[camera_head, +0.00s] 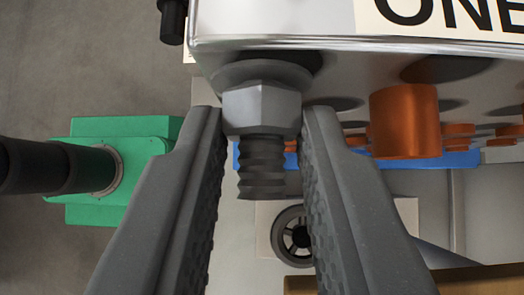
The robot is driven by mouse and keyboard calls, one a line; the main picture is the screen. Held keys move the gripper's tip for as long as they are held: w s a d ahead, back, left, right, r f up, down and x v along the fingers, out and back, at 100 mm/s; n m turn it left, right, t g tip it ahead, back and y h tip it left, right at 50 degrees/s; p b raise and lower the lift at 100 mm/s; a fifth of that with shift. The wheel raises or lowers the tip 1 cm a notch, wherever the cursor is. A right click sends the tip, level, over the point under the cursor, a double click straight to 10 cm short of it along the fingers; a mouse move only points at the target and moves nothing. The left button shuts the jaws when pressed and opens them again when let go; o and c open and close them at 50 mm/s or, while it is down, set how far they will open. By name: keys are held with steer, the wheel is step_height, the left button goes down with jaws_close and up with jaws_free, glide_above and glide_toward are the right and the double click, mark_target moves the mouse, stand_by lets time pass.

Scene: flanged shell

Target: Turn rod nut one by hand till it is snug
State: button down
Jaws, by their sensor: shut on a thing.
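The grey hex rod nut (250,108) is near the upper middle of the head camera view. A round dark washer (262,72) lies between it and the shiny metal flange (310,22). The threaded rod end (261,172) sticks out of the nut towards the bottom of the picture. A cream label reading "ONE" (440,14) is on the flange. My gripper (262,118) has one fingertip on each side of the nut and is shut on it. The inner faces of the fingers are textured. How far the nut sits from the washer is hard to tell; they look touching.
An orange cylinder (404,120) and smaller orange parts stand at right, with a blue strip (455,160) behind. A green block (120,150) with a dark cylinder (50,168) is at left. A dark spoked wheel (290,236) shows between the fingers. Grey floor lies open at left.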

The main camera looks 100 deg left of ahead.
steer(key=shift+d, duration=0.1)
stand_by(0.3)
steer(key=c, duration=1.2)
jaws_free()
steer(key=shift+c, duration=0.2)
steer(key=b+v, duration=0.3)
steer(key=v, duration=1)
steer(key=shift+d+r+b, duration=0.25)
steer(key=shift+b, duration=0.1)
steer(key=shift+w, duration=0.1)
